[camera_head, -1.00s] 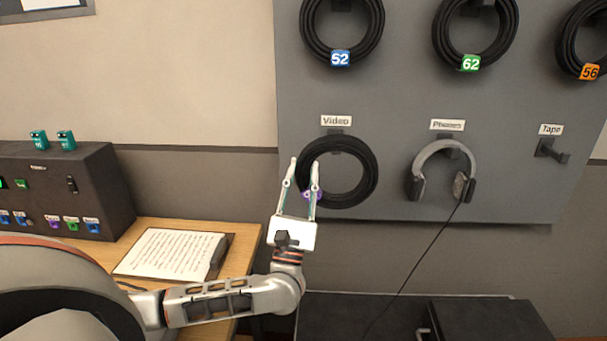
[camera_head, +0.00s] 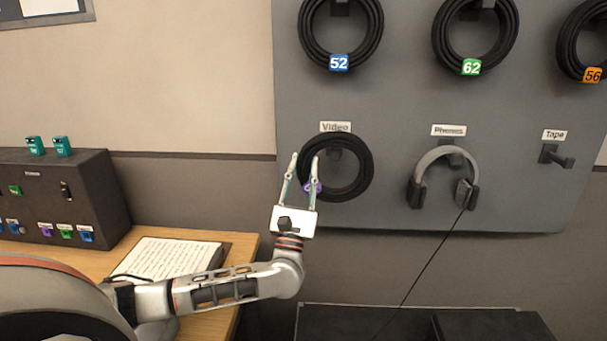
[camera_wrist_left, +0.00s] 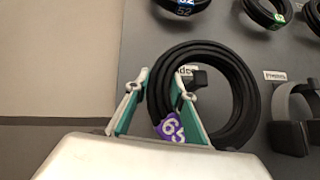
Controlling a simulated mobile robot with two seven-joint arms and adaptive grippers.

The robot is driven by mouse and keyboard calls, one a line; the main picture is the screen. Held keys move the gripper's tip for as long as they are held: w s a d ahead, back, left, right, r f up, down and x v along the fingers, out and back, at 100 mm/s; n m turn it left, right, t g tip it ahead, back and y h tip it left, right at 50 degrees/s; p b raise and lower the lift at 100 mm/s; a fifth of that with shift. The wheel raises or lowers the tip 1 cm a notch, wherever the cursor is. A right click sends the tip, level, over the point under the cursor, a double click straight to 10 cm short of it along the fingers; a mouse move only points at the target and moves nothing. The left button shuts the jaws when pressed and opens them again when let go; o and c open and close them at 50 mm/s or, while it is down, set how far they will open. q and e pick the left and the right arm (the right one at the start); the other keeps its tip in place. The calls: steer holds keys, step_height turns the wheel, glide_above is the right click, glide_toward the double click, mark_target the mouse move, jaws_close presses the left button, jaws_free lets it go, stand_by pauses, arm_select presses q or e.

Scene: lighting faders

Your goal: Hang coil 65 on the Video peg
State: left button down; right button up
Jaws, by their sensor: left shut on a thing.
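Coil 65 (camera_head: 366,180) is a black cable ring with a purple tag. The tag shows its number in part in the left wrist view (camera_wrist_left: 171,130). My left gripper (camera_head: 305,158) is shut on the coil's left side, near the tag. The coil hangs upright in front of the board, just under the Video label (camera_head: 335,127). The dark Video peg (camera_head: 334,153) shows inside the upper part of the ring. I cannot tell whether the peg passes through the ring or stays behind it. My right gripper is out of view.
Headphones (camera_head: 446,154) hang to the right under the Phones label, with a cord running down. The Tape peg (camera_head: 556,157) is empty. Coil 52 (camera_head: 338,63), coil 62 (camera_head: 471,67) and coil 56 (camera_head: 592,75) hang above. A desk (camera_head: 243,250) with a fader console (camera_head: 80,195) is at left.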

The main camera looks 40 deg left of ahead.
arm_select(q)
steer(key=shift+w+a+b, duration=0.45)
steer(key=shift+w+a, duration=0.25)
steer(key=shift+w, duration=0.35)
steer(key=shift+w+a+b, duration=0.3)
steer(key=shift+w, duration=0.2)
steer(key=shift+w+a+b, duration=0.25)
steer(key=shift+w+a, duration=0.05)
steer(key=shift+w, duration=0.2)
steer(key=shift+w+a+f, duration=0.1)
steer(key=shift+w+f, duration=0.05)
steer(key=shift+w, duration=0.05)
steer(key=shift+f+b, duration=0.55)
steer(key=shift+f, duration=0.25)
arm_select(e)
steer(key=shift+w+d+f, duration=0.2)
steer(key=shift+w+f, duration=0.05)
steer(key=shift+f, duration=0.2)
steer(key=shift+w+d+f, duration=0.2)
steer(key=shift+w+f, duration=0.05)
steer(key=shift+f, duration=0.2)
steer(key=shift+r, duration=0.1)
arm_select(q)
steer(key=shift+s, duration=0.1)
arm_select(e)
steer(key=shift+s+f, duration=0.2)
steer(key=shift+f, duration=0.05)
